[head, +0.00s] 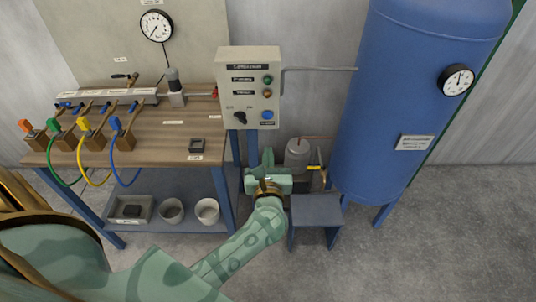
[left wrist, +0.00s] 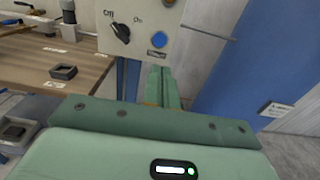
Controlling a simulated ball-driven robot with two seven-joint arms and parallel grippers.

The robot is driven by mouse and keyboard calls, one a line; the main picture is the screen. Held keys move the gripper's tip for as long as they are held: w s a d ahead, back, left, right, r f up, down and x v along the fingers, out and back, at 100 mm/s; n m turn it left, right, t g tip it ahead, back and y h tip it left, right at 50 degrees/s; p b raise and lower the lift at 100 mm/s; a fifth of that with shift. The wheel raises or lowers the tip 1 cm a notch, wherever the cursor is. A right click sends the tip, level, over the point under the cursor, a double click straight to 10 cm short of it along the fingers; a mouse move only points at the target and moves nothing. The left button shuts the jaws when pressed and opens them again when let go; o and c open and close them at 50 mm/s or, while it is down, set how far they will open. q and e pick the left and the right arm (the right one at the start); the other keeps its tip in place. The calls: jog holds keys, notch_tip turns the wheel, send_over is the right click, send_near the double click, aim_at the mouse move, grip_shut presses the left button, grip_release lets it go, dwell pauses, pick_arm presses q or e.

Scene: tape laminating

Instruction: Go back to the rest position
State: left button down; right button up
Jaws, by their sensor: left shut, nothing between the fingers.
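My left gripper (head: 268,174) is in front of the bench's right end, below the control box (head: 251,90) and close to a small blue stool. In the left wrist view its fingers (left wrist: 162,85) are together, shut and empty, pointing at the area under the control box. The box, with a black rotary switch (left wrist: 121,32) and a blue button (left wrist: 158,40), is beyond the fingertips. The gripper appears apart from the box. My right gripper is not in view.
A wooden workbench (head: 150,140) with coloured hoses and a gauge (head: 156,26) stands at left. A lower shelf holds bins (head: 171,210). A large blue tank (head: 405,100) stands at right. The blue stool (head: 316,212) is close right of my gripper. Grey floor is clear at lower right.

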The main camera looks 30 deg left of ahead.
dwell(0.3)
pick_arm(q)
jog(key=d+f+m+t+h, duration=0.1)
jog(key=d+f+m+h, duration=0.3)
jog(key=m, duration=0.7)
jog(key=d+f+m+t+h, duration=0.1)
jog(key=d+f+m+h, duration=0.3)
jog(key=m, duration=0.6)
jog(key=s+d+f+m+g+h, duration=0.1)
jog(key=s+f+m+g+h, duration=0.15)
jog(key=f+m, duration=0.4)
jog(key=s+f+m+g+h, duration=0.1)
jog(key=s+f+m+g, duration=0.15)
jog(key=f+m, duration=0.4)
jog(key=s+a+f+m+g, duration=0.2)
jog(key=s+f+m+g, duration=0.5)
jog(key=s+f, duration=1.05)
jog(key=s+a+f+m+g+y, duration=0.1)
jog(key=s+a+f+m+g, duration=0.1)
jog(key=s, duration=0.9)
jog(key=s+a+f+m+g+y+b, duration=0.1)
jog(key=s+a+f+m+g, duration=0.1)
jog(key=s, duration=0.9)
notch_tip(320, 180, down, 3)
jog(key=shift+s+a+r+m+g, duration=0.15)
jog(key=shift+s+a+m+g, duration=0.25)
jog(key=shift+a, duration=0.55)
